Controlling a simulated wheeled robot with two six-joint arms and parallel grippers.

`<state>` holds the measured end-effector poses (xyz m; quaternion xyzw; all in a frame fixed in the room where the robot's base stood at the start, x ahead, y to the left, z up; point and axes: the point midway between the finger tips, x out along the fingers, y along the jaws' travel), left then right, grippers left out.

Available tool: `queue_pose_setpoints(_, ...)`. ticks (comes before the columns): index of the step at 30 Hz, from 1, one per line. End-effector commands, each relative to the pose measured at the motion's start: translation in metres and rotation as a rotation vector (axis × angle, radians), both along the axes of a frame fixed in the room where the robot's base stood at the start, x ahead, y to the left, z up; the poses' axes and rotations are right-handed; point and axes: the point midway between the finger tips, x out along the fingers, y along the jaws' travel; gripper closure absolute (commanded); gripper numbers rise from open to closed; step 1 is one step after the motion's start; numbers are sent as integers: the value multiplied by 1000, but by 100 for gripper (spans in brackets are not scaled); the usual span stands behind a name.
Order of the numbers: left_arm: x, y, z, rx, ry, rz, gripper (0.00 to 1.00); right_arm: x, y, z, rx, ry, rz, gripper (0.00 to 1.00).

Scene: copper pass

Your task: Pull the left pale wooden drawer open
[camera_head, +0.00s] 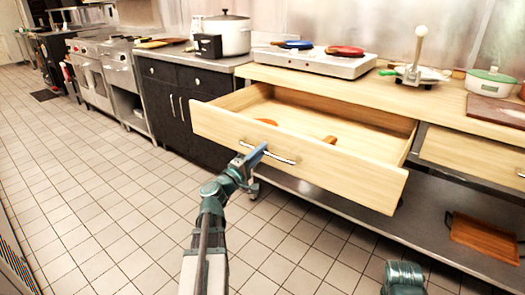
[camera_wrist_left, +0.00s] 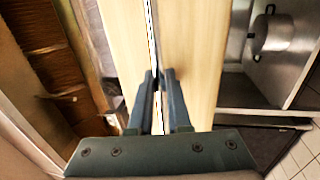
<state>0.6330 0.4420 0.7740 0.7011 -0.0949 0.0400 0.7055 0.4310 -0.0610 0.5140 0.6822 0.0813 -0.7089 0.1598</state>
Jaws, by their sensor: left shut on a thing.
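The left pale wooden drawer (camera_head: 345,174) is pulled well out of the counter in the head view, and its inside shows. An orange item (camera_head: 267,122) and a brown wooden item (camera_head: 330,139) lie in it. A silver bar handle (camera_head: 284,160) sits on its front. My left gripper (camera_head: 254,155) is shut on this handle at its left part. In the left wrist view the fingers (camera_wrist_left: 160,80) are close together against the pale wood (camera_wrist_left: 200,60); they hide much of the handle.
A second pale drawer (camera_head: 470,157) to the right is shut. A steel lower shelf (camera_head: 400,220) holds a brown tray (camera_head: 485,238). A hob (camera_head: 318,62) stands on the counter above. Dark cabinets (camera_head: 175,98) are to the left. The tiled floor (camera_head: 100,190) at left is clear.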

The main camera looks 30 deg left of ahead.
Motion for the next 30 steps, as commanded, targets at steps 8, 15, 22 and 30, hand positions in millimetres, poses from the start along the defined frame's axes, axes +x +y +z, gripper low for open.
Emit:
queue_pose_setpoints(8,0,0,0,0,0,-1,100,0,0,0,0,0,0,50)
queue_pose_setpoints(15,0,0,0,0,0,-1,72,0,0,0,0,0,0,50)
queue_pose_setpoints(22,-1,0,0,0,0,-1,72,0,0,0,0,0,0,50)
queue_pose_setpoints(30,-10,-8,-5,0,0,-4,72,0,0,-5,0,0,1,50)
